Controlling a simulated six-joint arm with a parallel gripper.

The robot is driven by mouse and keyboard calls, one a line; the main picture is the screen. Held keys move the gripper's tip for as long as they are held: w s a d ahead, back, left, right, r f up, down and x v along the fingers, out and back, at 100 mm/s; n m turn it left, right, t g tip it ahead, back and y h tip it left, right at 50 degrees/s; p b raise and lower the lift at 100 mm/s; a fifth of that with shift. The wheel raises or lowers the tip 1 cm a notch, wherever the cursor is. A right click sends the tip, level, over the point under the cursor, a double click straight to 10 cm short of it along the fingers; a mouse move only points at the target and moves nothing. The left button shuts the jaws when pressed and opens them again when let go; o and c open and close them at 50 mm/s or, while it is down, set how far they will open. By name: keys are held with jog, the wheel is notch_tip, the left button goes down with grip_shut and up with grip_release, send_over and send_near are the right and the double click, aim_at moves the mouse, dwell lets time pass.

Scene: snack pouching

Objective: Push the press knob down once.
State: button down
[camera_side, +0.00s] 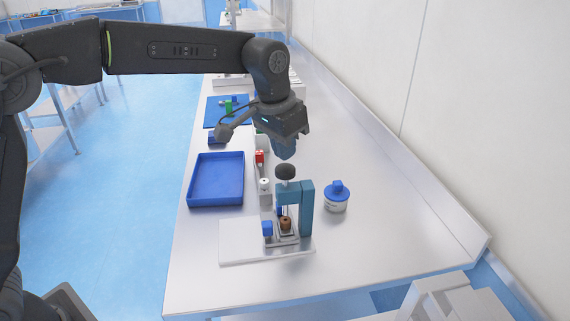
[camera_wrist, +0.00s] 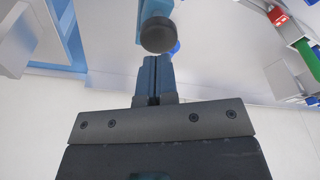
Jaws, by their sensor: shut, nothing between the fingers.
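The press has a dark round knob (camera_side: 285,171) on top of a teal frame (camera_side: 306,208). It stands upright on a pale base plate at the front of the table. The knob also shows in the wrist view (camera_wrist: 158,36), just beyond my fingertips. My gripper (camera_side: 286,155) is shut and empty, with its blue fingers pointing down. In the side view the fingertips are just above the knob, with a small gap that is hard to judge. A brown piece (camera_side: 286,223) sits under the press frame.
A blue tray (camera_side: 216,204) lies left of the press. A white jar with a blue lid (camera_side: 337,197) stands to the right. A red-topped item (camera_side: 259,157) and a white-capped bottle (camera_side: 264,184) stand behind the press. The table's right side is clear.

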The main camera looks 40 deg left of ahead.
aim_at(285, 167)
jog(key=shift+f, duration=0.15)
jog(key=shift+f, duration=1.75)
jog(key=shift+r, duration=0.1)
jog(key=shift+r, duration=3.5)
